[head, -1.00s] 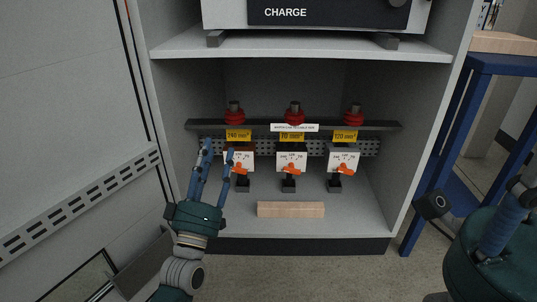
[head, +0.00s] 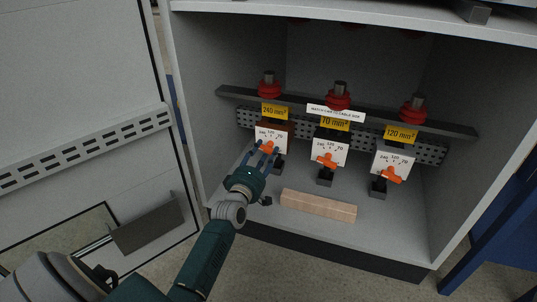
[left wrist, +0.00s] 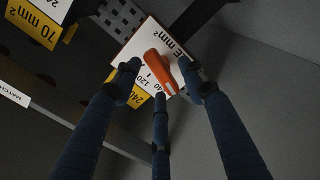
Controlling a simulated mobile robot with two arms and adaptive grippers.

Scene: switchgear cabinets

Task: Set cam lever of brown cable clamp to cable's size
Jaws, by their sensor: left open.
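The brown clamp (head: 291,127) is the left of three clamps in the cabinet, under a yellow 240 mm² tag (head: 274,111). Its white scale plate (head: 263,133) reads 240, 120, 70. Its orange cam lever (left wrist: 158,68) shows close up in the left wrist view. My left gripper (head: 268,151) is open at this lever, its blue fingers spread around it. In the left wrist view, two fingertips flank the lever and the third is near its lower end. I cannot tell whether any finger touches it. The fingers partly hide the lever in the head view. My right gripper is out of view.
The middle clamp has a 70 mm² tag (head: 335,124); the right clamp has a 120 mm² tag (head: 400,135). Both have orange levers. A wooden block (head: 318,205) lies on the cabinet floor in front. The cabinet door (head: 80,80) stands open at the left.

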